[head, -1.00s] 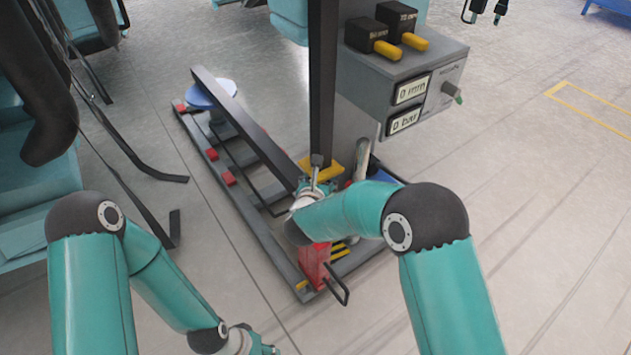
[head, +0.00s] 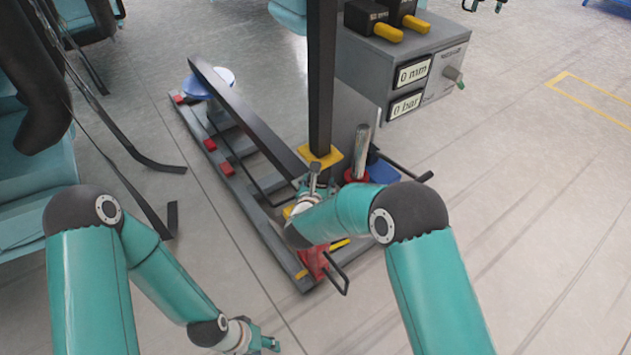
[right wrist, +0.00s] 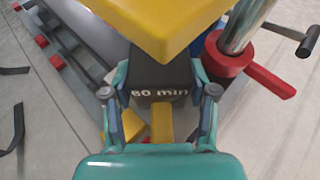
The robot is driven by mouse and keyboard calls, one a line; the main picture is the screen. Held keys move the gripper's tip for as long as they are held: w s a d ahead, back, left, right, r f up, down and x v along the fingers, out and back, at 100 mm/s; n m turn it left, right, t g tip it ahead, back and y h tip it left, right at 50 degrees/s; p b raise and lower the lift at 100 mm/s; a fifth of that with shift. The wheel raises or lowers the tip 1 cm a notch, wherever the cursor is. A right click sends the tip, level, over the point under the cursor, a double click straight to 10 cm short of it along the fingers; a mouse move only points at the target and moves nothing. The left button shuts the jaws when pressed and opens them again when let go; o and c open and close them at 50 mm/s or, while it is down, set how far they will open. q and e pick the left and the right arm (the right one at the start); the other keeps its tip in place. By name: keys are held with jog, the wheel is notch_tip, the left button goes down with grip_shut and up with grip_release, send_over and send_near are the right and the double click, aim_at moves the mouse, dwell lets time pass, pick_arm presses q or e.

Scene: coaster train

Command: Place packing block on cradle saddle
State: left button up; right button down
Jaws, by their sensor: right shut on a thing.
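In the head view my right gripper (head: 310,192) is low beside the black post, and the block is mostly hidden by my arm. A yellow plate (head: 320,155) sits at the foot of the post; it also fills the top of the right wrist view (right wrist: 160,25), over part of the block. I cannot tell whether they touch, nor clearly pick out the cradle saddle. My left gripper (head: 270,343) is near the bottom edge, too small to judge.
A red jack base (right wrist: 230,57) with a shiny cylinder stands right of the block. A grey frame (head: 240,190) with red stops and a sloping black beam (head: 245,115) lies left. A console (head: 415,80) carries similar blocks. Floor at right is clear.

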jog(key=shift+f, duration=0.3)
dwell(0.5)
